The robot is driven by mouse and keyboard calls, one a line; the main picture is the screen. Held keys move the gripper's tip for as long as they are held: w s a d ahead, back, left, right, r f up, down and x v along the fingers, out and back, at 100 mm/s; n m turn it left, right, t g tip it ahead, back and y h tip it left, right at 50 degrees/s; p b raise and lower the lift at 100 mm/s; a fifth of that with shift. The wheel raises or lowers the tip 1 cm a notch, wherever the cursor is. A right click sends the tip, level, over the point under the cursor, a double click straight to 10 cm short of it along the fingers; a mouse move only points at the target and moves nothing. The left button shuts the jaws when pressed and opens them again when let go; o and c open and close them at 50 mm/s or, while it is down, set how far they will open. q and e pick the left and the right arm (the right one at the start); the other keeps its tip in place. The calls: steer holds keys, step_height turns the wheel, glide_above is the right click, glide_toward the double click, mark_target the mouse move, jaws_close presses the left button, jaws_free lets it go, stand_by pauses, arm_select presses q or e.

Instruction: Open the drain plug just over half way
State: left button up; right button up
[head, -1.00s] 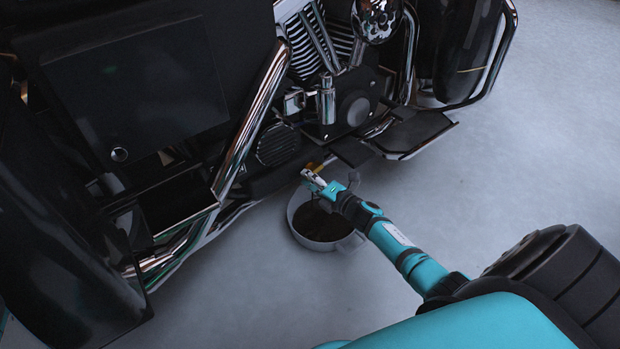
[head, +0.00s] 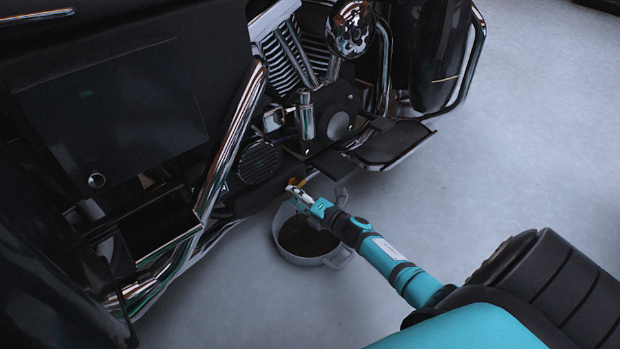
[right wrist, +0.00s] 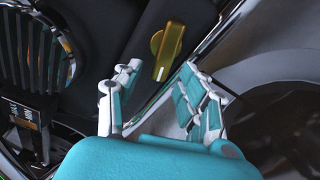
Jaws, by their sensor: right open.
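The drain plug shows in the right wrist view as a yellow knob with a flat handle (right wrist: 168,50) on the dark underside of the motorcycle. In the head view only a bit of its yellow (head: 297,184) shows beside my fingers. My right gripper (head: 297,192) is open at the plug. In the right wrist view its two teal and white fingers (right wrist: 160,95) stand apart, with the handle's lower end near the gap between them. I cannot tell whether they touch it. A grey drain pan (head: 335,260) with dark content stands on the floor beneath. My left gripper is not in view.
The black and chrome motorcycle (head: 340,125) fills the left and upper middle, with a footboard (head: 395,145) and a chrome bar (head: 232,140) near the plug. The grey floor (head: 520,130) to the right is clear.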

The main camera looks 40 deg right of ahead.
steer(key=v, duration=1)
steer(key=shift+s, duration=0.35)
steer(key=shift+d, duration=0.1)
